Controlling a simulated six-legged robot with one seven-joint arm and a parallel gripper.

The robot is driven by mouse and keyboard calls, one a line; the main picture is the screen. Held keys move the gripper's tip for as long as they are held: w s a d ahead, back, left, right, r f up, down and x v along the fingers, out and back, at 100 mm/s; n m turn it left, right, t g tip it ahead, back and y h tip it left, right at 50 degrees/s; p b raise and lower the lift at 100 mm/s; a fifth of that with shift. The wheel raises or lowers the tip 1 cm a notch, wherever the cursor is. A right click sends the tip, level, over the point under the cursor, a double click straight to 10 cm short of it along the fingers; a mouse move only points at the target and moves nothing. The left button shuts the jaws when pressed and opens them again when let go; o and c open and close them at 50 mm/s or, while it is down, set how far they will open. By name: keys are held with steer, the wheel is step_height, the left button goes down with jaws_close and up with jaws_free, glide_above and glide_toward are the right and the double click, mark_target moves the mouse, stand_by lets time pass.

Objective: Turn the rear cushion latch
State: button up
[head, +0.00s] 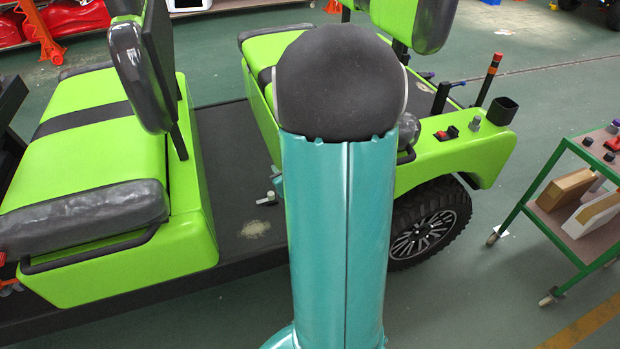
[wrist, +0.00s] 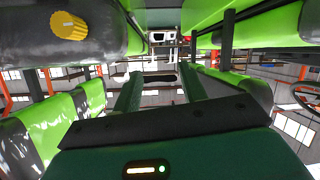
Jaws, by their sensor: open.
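A ribbed yellow knob (wrist: 68,25), likely the latch, sits on a dark padded cushion (wrist: 95,38) at the upper left of the wrist view. My gripper (wrist: 160,78) is open and empty, with its two green fingers spread apart, right of and below the knob and apart from it. In the head view the green cart (head: 190,240) has seats with dark grey cushions; the rear seat cushion (head: 85,215) is at left. The knob does not show there. My teal arm hides the middle of the cart and my gripper.
Upright backrests (head: 140,75) rise beside the seats. A small pale lever (head: 268,198) stands on the cart's dark floor. A green trolley (head: 545,205) with boxes stands at right. Open floor lies between the trolley and the cart's wheel (head: 425,230).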

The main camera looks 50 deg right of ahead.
steer(key=s+d+f+m+t+h, duration=0.1)
steer(key=s+d+f+t, duration=0.1)
steer(key=s+d+f, duration=0.3)
steer(key=s+f+m+t+h, duration=0.1)
steer(key=s+f+m+h, duration=0.1)
steer(key=s, duration=0.5)
steer(key=x, duration=0.9)
steer(key=shift+w, duration=0.15)
steer(key=shift+d+r, duration=0.1)
steer(key=c, duration=0.6)
